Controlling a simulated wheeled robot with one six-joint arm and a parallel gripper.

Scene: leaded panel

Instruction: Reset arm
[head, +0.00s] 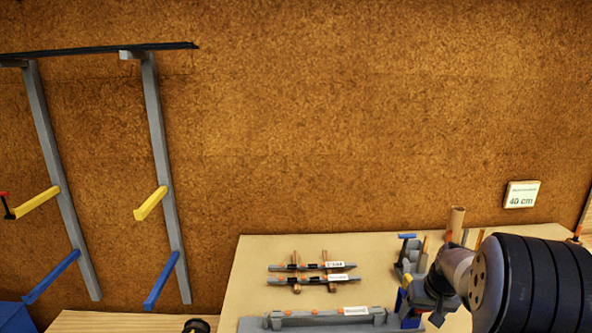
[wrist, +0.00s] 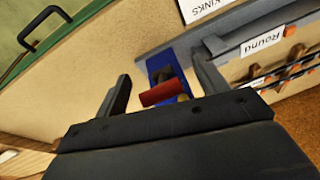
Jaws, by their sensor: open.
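My gripper (wrist: 165,85) is open, with its two dark fingers spread apart in the wrist view. A red cylinder-like piece (wrist: 163,92) shows between the fingers, by a blue stand or block (wrist: 172,68). It appears beyond the fingers; I cannot tell whether anything touches it. In the head view my gripper (head: 430,298) hangs low at the right, over the board's front right part. My arm hides some of the things behind it there.
A grey caddy (head: 410,258) and brown tube (head: 456,222) stand near my arm. A wall rack (head: 160,170) is left. A black handle (wrist: 38,28) shows in the wrist view.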

